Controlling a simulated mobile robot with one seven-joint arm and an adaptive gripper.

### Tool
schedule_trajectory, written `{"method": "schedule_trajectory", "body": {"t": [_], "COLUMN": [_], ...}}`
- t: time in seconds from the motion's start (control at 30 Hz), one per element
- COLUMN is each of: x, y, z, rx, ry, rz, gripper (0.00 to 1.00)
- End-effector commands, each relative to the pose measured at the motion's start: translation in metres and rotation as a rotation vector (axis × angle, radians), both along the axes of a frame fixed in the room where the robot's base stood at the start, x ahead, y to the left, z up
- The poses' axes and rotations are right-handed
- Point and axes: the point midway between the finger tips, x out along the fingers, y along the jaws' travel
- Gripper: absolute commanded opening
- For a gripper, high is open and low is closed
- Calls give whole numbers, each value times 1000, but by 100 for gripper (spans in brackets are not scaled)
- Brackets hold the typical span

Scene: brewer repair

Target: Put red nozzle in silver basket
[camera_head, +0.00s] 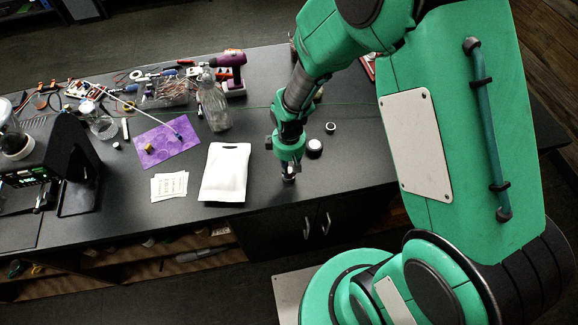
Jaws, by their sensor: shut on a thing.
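My gripper (289,174) points down at the front of the black worktop, right of the white pouch. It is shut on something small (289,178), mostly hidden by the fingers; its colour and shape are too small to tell. I cannot make out a red nozzle for sure. A silvery, see-through basket-like container (165,101) with tools in it stands at the back left of the worktop, well away from my gripper. I cannot tell whether it is the silver basket.
A black brewer (75,150) stands at the left. Small round parts (315,147) sit right of my gripper.

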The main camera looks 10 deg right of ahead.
Motion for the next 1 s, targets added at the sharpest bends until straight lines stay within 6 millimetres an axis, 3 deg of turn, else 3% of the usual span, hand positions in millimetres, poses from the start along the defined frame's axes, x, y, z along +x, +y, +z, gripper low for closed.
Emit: {"method": "schedule_trajectory", "body": {"t": [0.57, 0.6, 0.67, 1.0], "x": [0, 0, 0, 0], "y": [0, 0, 0, 0], "z": [-9, -9, -9, -9], "rx": [0, 0, 0, 0], "ry": [0, 0, 0, 0], "rz": [0, 0, 0, 0], "gripper": [0, 28, 40, 42]}}
